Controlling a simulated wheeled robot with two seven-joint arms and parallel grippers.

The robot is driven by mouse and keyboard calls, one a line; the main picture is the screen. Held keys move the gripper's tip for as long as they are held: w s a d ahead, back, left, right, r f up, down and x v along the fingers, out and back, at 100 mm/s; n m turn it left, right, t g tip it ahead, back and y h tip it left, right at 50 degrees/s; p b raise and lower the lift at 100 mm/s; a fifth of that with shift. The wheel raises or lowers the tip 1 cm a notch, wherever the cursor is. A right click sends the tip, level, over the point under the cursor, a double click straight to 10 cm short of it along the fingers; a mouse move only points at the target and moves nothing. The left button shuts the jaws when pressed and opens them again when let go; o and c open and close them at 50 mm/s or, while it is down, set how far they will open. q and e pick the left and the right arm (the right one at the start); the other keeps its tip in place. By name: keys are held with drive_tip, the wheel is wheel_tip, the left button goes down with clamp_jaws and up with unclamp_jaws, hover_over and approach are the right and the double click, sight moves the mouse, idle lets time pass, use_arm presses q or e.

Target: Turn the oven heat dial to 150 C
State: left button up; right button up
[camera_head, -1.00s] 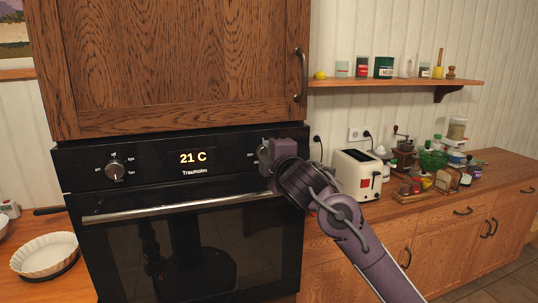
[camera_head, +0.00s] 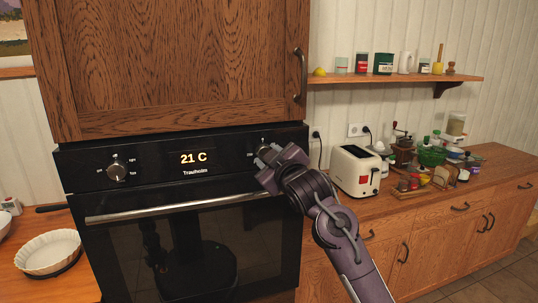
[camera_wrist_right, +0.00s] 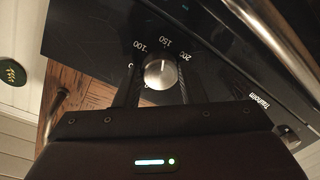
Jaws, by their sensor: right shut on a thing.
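The oven heat dial (camera_wrist_right: 161,73) is a round silver knob on the black front panel. In the right wrist view the marks 100, 150 and 200 show around it; I cannot tell clearly where its pointer stands. My right gripper (camera_wrist_right: 158,80) has one finger on each side of the dial and is shut on it. In the head view the right gripper (camera_head: 264,156) is at the right end of the oven panel and mostly hides the dial. My left gripper is not in view.
A second knob (camera_head: 117,170) is at the panel's left. The oven door handle (camera_head: 180,207) runs below the panel. A wooden cabinet (camera_head: 175,60) hangs above. A white toaster (camera_head: 356,171) and several kitchen items stand on the right counter; a white dish (camera_head: 48,252) is at left.

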drive_tip(key=shift+f+m, duration=0.1)
drive_tip(key=shift+m, duration=0.5)
drive_tip(key=o, duration=1)
drive_tip(key=shift+s+d, duration=0.2)
drive_tip(key=shift+s, duration=0.35)
drive_tip(key=b+v, duration=0.2)
drive_tip(key=v, duration=0.4)
drive_tip(key=shift+s+d, duration=0.15)
drive_tip(key=shift+s, duration=0.1)
